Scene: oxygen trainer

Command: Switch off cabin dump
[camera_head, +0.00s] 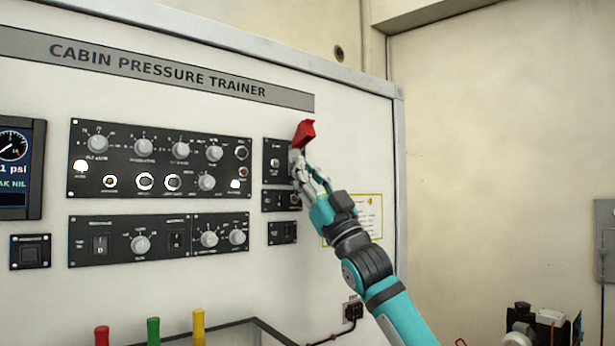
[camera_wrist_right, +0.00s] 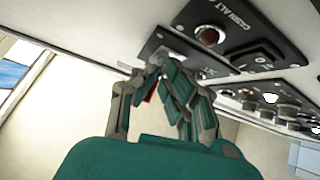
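A red switch guard (camera_head: 304,133) stands out, tilted up, at the right edge of a small black panel (camera_head: 276,150) on the trainer board. My right gripper (camera_head: 298,163) is just below the guard, with its fingertips close to the panel's right edge. In the right wrist view the fingertips of my right gripper (camera_wrist_right: 157,70) come together against or just in front of a black panel, and a bit of red (camera_wrist_right: 150,97) shows behind the fingers. The fingers hide the switch under the guard, so its position and any contact cannot be told. My left gripper is not in view.
A large black knob panel (camera_head: 160,160) lies left of the small panel. A smaller black panel (camera_head: 273,200) sits right below it, close to my fingers. Red, green and yellow handles (camera_head: 153,330) stand at the lower left. Open space lies right of the board edge (camera_head: 400,200).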

